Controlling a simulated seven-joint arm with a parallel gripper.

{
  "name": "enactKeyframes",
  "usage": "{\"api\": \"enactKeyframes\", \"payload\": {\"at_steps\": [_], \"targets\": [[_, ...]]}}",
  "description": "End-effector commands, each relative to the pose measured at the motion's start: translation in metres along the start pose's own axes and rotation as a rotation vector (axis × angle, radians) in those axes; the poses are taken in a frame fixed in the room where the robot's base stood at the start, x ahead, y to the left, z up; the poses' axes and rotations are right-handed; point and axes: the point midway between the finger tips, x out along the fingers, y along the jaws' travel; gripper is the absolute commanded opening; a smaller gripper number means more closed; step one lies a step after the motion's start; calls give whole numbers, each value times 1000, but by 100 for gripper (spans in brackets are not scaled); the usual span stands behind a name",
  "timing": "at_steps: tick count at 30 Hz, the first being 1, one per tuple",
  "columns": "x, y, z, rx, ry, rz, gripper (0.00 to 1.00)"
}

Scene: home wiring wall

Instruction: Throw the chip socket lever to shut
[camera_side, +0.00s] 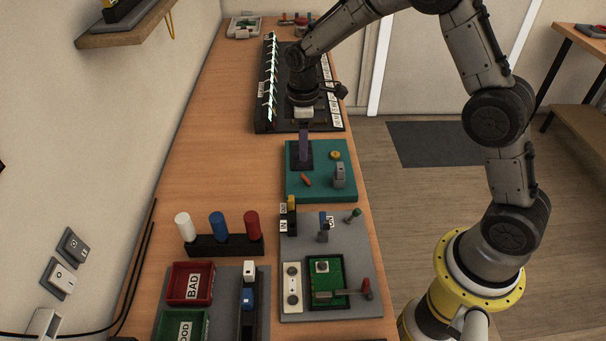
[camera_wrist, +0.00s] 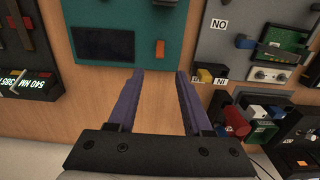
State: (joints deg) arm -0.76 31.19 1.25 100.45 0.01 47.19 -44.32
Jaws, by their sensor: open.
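In the side view a green circuit board (camera_side: 330,273) sits in a dark frame on the front grey panel (camera_side: 360,255). A small pale square part (camera_side: 322,267), which looks like the chip or its socket, is on the board. A grey bar with a red end (camera_side: 366,286), which looks like the lever, lies across the board's near part. My gripper (camera_side: 304,155) is open and empty, with purple fingers pointing down over the teal board, well behind the socket. It also shows in the wrist view (camera_wrist: 160,75).
The teal board (camera_side: 290,190) carries a black pad, an orange piece (camera_side: 306,180) and a grey upright part (camera_side: 339,175). White, blue and red posts (camera_side: 218,225) stand left of the panel. Red (camera_side: 190,283) and green bins are at the front. Bare wood (camera_side: 220,150) lies left.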

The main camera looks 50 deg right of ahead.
Motion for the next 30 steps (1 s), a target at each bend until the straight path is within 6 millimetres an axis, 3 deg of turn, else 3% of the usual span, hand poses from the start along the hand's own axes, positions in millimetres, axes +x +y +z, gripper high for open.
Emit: {"api": "enactKeyframes", "payload": {"at_steps": [9,15,21,30], "targets": [[64,0,0,0,-2,-2,50],[92,0,0,0,1,0,50],[104,0,0,0,2,1,50],[106,0,0,0,2,1,48]]}}
